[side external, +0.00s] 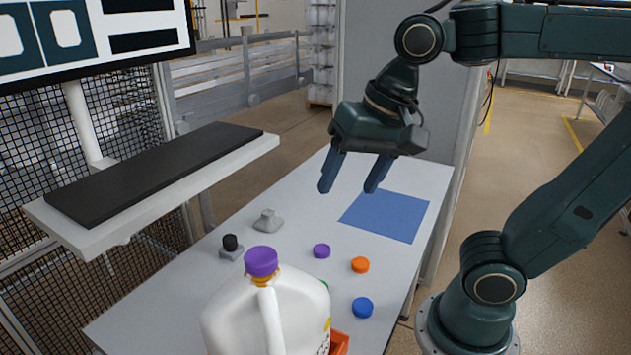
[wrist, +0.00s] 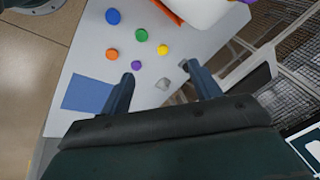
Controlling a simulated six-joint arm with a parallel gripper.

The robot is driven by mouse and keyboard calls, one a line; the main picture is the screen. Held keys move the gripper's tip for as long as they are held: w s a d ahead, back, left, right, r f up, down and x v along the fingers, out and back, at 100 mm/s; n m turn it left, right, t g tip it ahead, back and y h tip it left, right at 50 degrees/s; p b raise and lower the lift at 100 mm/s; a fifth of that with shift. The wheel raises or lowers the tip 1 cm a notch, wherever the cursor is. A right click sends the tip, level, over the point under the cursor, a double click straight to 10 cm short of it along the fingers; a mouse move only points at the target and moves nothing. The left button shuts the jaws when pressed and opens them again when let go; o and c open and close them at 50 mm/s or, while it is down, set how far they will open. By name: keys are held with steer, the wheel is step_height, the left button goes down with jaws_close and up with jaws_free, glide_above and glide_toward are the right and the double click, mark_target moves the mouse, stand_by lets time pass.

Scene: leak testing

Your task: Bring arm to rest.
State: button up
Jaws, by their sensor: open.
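My gripper (side external: 354,174) is raised above the far part of the white table (side external: 180,318). Its two blue fingers point down, spread apart with nothing between them. In the wrist view the open fingers (wrist: 160,85) reach over the table with a gap between them. The gripper is apart from the table and from everything on it. My arm reaches in from the right side, bent at the elbow.
A white jug (side external: 232,318) with a purple cap (side external: 261,261) stands at the front. Loose purple (side external: 321,251), orange (side external: 360,265) and blue caps (side external: 363,307) lie nearby. A blue mat (side external: 388,215) is clear. A shelf (side external: 160,172) overhangs the left side.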

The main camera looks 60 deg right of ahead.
steer(key=s+d+f+n+t, duration=0.1)
steer(key=s+d+f+n, duration=0.2)
steer(key=n, duration=0.4)
steer(key=shift+s+d+t+h, duration=0.25)
steer(key=shift+d+t+h, duration=0.05)
steer(key=shift+d, duration=0.15)
steer(key=n+g+y, duration=0.3)
steer(key=n+y, duration=0.1)
steer(key=n, duration=0.9)
glide_toward(261, 255)
step_height(261, 255, up, 5)
steer(key=d, duration=0.3)
steer(key=shift+w+a+r+n+g, duration=0.15)
steer(key=shift+a+n+g, duration=0.3)
steer(key=shift+n, duration=0.45)
steer(key=shift+x, duration=6.85)
